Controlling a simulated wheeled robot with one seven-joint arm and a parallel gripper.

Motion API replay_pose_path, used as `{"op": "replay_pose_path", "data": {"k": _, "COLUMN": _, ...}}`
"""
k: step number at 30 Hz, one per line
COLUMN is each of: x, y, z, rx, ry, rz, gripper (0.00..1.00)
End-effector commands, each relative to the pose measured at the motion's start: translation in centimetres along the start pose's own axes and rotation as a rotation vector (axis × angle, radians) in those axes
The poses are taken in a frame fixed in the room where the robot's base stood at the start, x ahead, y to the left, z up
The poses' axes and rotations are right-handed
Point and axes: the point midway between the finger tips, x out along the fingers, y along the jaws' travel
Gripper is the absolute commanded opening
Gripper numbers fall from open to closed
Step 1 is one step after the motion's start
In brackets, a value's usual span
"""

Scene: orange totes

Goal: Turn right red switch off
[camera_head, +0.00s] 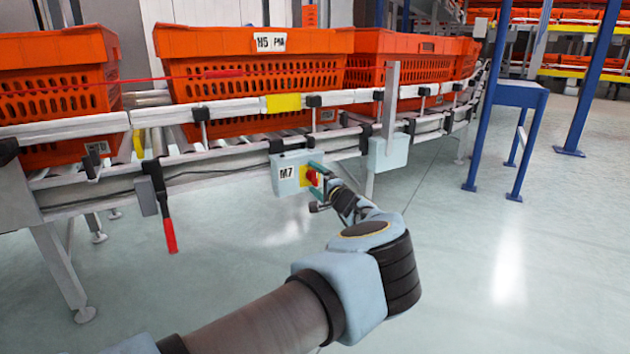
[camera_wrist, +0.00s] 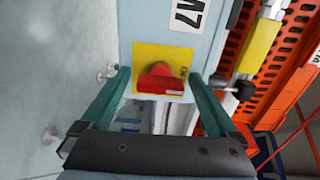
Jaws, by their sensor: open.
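The red switch (camera_head: 310,176) sits on a yellow plate on the light-grey box marked M7 (camera_head: 286,174), fixed under the conveyor rail. In the wrist view the red switch knob (camera_wrist: 161,83) is near the middle, on its yellow plate (camera_wrist: 150,57). My gripper (camera_head: 318,187) is in front of the switch plate. Its two green fingers stand apart, one on each side of the knob in the wrist view (camera_wrist: 158,92). Both look clear of the knob, though contact cannot be judged exactly.
Orange totes (camera_head: 250,42) stand on the conveyor above the box. A red-handled lever (camera_head: 170,235) hangs to the left. Another light-grey box (camera_head: 388,153) hangs to the right. Blue posts (camera_head: 594,80) stand farther right. The floor in front is clear.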

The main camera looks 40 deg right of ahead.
Motion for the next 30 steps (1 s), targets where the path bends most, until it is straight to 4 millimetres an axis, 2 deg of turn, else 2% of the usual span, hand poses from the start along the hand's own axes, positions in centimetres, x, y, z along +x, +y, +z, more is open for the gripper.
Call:
{"op": "replay_pose_path", "data": {"k": 4, "x": -0.3, "y": -0.1, "z": -0.1, "rx": 0.001, "ry": 0.001, "rz": 0.000, "gripper": 0.95}}
{"op": "replay_pose_path", "data": {"k": 8, "x": -1.8, "y": -0.3, "z": -0.1, "rx": 0.003, "ry": 0.002, "rz": 0.000, "gripper": 0.95}}
{"op": "replay_pose_path", "data": {"k": 15, "x": -6.6, "y": -0.5, "z": -0.1, "rx": 0.003, "ry": 0.003, "rz": 0.000, "gripper": 0.95}}
{"op": "replay_pose_path", "data": {"k": 21, "x": -9.7, "y": -0.2, "z": 0.0, "rx": 0.001, "ry": 0.001, "rz": 0.000, "gripper": 0.95}}
{"op": "replay_pose_path", "data": {"k": 30, "x": -10.9, "y": 0.0, "z": 0.0, "rx": 0.000, "ry": 0.000, "rz": 0.000, "gripper": 0.95}}
